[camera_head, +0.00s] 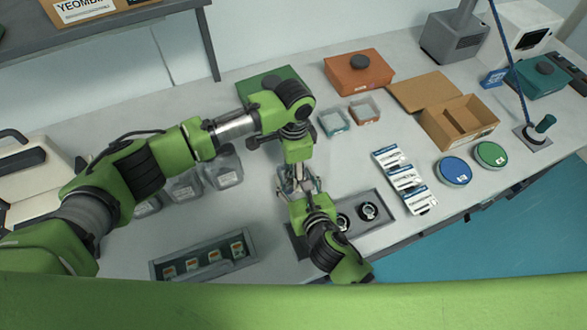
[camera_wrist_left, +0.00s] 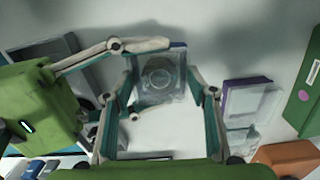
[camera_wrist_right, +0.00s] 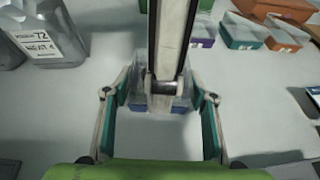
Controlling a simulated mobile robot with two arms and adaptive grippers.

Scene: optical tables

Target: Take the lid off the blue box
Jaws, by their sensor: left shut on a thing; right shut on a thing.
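The blue box is a small clear-walled box with blue at its bottom edge, in the right wrist view (camera_wrist_right: 148,104). In the left wrist view, its clear square lid (camera_wrist_left: 158,92) with a round mark lies between my left fingers, with a bit of blue behind its top edge. My left gripper (camera_wrist_left: 160,72) is shut on the lid from above. My right gripper (camera_wrist_right: 163,95) is shut on the box, one finger on each side. A finger of my left gripper crosses in front of the box in the right wrist view. I cannot tell whether lid and box are apart.
Small teal (camera_head: 334,123) and brown (camera_head: 366,112) boxes stand right of the grippers, white packs (camera_head: 404,180) farther right. A grey holder (camera_head: 375,198) lies by my right arm; a vial rack (camera_head: 160,269) lies front left.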

